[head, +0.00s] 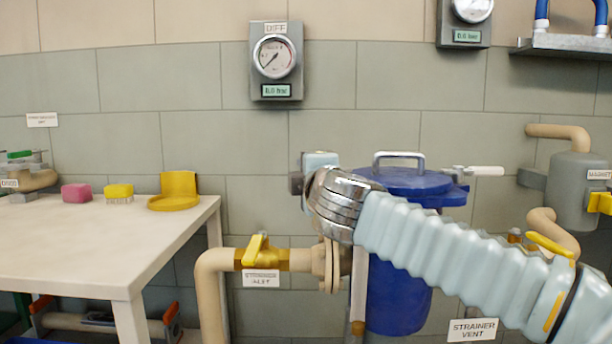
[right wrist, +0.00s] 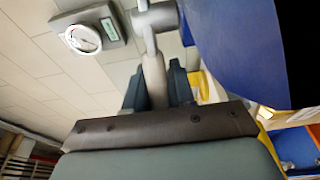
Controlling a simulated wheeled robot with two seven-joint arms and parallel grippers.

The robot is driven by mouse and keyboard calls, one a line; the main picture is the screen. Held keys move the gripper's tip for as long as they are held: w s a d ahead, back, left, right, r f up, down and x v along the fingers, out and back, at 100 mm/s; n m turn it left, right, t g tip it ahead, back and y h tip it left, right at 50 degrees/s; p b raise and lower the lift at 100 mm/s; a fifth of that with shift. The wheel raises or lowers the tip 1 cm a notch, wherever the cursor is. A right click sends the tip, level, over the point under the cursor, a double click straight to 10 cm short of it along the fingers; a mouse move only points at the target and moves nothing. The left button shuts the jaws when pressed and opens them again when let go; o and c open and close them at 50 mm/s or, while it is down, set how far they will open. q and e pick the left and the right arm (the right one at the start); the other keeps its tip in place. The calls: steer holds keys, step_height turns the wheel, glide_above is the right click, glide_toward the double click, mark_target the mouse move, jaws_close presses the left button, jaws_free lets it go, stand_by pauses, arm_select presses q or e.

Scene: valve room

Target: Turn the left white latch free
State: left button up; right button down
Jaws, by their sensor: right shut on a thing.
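The blue strainer pot (head: 398,290) stands at centre under a blue lid (head: 420,184) with a metal handle on top. The right white latch (head: 486,171) sticks out to the right of the lid. My right arm crosses in front, and its gripper (head: 308,172) is at the lid's left side. The right wrist view shows the left white latch (right wrist: 152,72), shaded grey, between the dark fingers of this gripper (right wrist: 158,90), which is shut on it beside the blue lid (right wrist: 240,50). In the head view the gripper hides this latch. My left gripper is not in view.
A white table (head: 95,235) at left holds a pink sponge (head: 76,193), a yellow brush (head: 119,193) and a yellow holder (head: 176,193). The inlet pipe with a yellow valve (head: 258,252) runs left of the pot. A gauge (head: 274,58) hangs above; a grey vessel (head: 580,185) is right.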

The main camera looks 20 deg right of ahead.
steer(key=shift+f+y, duration=0.15)
steer(key=shift+y, duration=0.15)
steer(key=c, duration=1)
jaws_free()
steer(key=shift+c, duration=0.2)
steer(key=s, duration=1.4)
steer(key=shift+o, duration=0.2)
steer(key=shift+a, duration=0.1)
